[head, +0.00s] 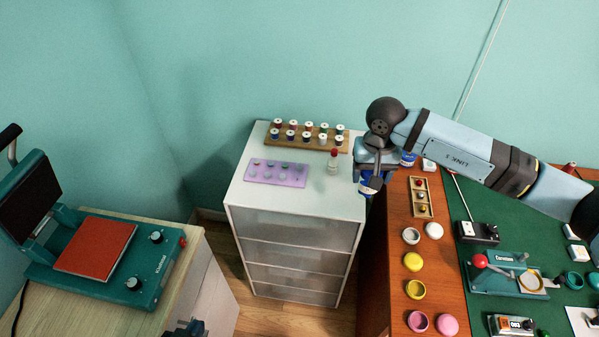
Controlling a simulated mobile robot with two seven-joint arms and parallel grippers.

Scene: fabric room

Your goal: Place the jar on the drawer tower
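The drawer tower (305,204) is white with several grey drawer fronts, and its flat top is partly loaded. A blue jar (364,190) with a pale band shows at the tower's right edge. My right gripper (371,178) comes in from the right and is shut on this jar, holding it upright. The wrist hides part of the jar, and I cannot tell whether its base touches anything. Only a dark piece of my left gripper (187,329) shows at the bottom edge, and its opening cannot be judged.
A spool rack (308,146), a lilac tray (276,173) and a small red-capped bottle (333,163) stand on the tower. The top's front is clear. A heat press (100,247) is at left. The crowded wooden workbench (391,270) is at right, with another blue container (407,159).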

